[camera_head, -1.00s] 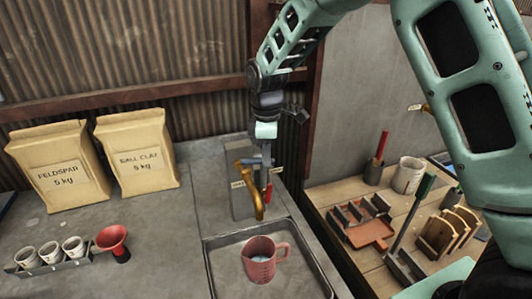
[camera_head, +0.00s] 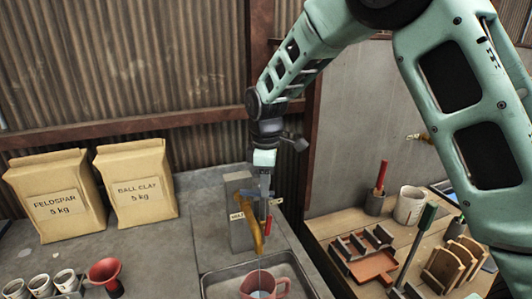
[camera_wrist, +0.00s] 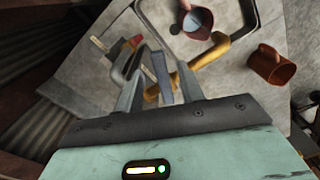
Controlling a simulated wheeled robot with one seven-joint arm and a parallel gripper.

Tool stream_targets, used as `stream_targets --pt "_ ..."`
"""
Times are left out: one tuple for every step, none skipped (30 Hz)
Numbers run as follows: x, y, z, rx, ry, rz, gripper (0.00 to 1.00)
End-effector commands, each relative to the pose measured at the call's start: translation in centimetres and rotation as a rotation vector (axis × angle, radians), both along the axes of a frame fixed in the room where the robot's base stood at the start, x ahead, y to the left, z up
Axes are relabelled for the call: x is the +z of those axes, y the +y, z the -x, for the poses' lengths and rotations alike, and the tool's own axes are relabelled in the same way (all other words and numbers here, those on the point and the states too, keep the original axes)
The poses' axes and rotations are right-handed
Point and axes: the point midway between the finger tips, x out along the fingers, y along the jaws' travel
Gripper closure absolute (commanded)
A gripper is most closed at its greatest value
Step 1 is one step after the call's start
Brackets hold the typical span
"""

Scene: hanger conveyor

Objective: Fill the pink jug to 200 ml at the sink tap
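The pink jug (camera_head: 262,288) stands in the sink under the spout of the brass tap (camera_head: 257,238). Pale liquid shows inside it; its level against any marks cannot be read. A thin pale line seems to run from the spout into the jug. The jug also shows in the wrist view (camera_wrist: 197,22), with the brass spout (camera_wrist: 205,62) nearer. My gripper (camera_head: 265,190) is above the tap body. In the wrist view its fingers (camera_wrist: 160,80) stand apart on either side of a blue-grey lever (camera_wrist: 162,78), with gaps visible.
The metal sink (camera_head: 212,284) has a raised rim. A grey block (camera_head: 238,205) stands behind the tap. Two paper sacks (camera_head: 137,185), several small cups (camera_head: 40,284) and a red funnel (camera_head: 105,275) are at left. A wooden table (camera_head: 335,215) with tools stands at right. A reddish-brown vessel (camera_wrist: 270,65) shows in the wrist view.

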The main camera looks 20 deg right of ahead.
Motion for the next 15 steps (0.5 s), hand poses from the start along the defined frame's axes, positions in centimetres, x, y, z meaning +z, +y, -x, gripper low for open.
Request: stream_targets --pt "0.7 0.0 -0.1 0.000 -0.006 -0.002 0.62" --pt "1.2 0.0 -0.1 0.000 -0.006 -0.002 0.62" --pt "2.0 0.0 -0.1 0.000 -0.007 -0.001 0.62" --pt "2.7 0.0 -0.1 0.001 -0.008 -0.002 0.62" --pt "3.4 0.0 -0.1 0.001 -0.008 -0.002 0.62" --pt "4.3 0.0 -0.1 0.001 -0.009 -0.003 0.62" --pt "5.0 0.0 -0.1 0.001 -0.008 -0.003 0.62" --pt "5.8 0.1 -0.1 0.000 -0.009 -0.003 0.62" --pt "6.7 0.0 -0.1 0.000 -0.009 -0.003 0.62" --pt "7.4 0.0 -0.1 -0.001 -0.008 -0.002 0.62" --pt "8.2 0.0 -0.1 -0.001 -0.008 -0.002 0.62" --pt "9.1 0.0 -0.1 -0.001 -0.008 -0.002 0.62" --pt "9.8 0.0 -0.1 -0.001 -0.008 -0.002 0.62" --pt "10.5 0.0 -0.1 -0.001 -0.008 -0.002 0.62" --pt "11.4 0.0 -0.1 -0.001 -0.008 -0.002 0.62"
